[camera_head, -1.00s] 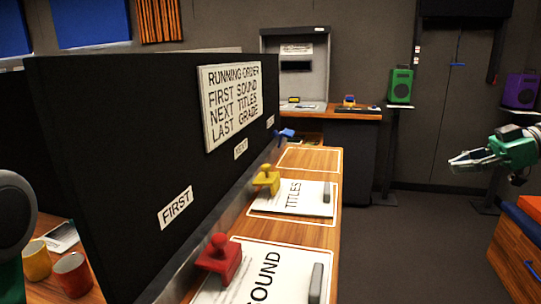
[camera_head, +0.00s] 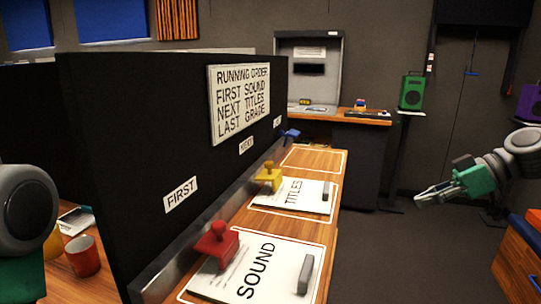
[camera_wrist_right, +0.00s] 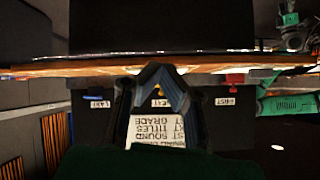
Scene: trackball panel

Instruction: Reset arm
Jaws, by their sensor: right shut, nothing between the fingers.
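My right gripper (camera_head: 440,194) is at the right of the head view, shut and empty, in the air above the floor and well right of the desk. Its fingers also show in the right wrist view (camera_wrist_right: 160,72). At the left edge of the head view is part of my left arm; its gripper is not visible. On the wooden desk (camera_head: 314,159), a white SOUND board (camera_head: 275,258) with a grey handle lies in the nearest outlined space, a red stamp-like piece (camera_head: 215,245) at its left edge. A TITLES board (camera_head: 310,193) lies in the middle space with a yellow piece (camera_head: 268,176).
A black partition (camera_head: 120,170) carries FIRST and NEXT labels and a running order sign (camera_head: 240,103). A blue piece (camera_head: 291,134) is at its far end. The farthest outlined space is bare. A red mug (camera_head: 83,256) stands at left. Green (camera_head: 411,92) and purple (camera_head: 531,103) speakers stand behind.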

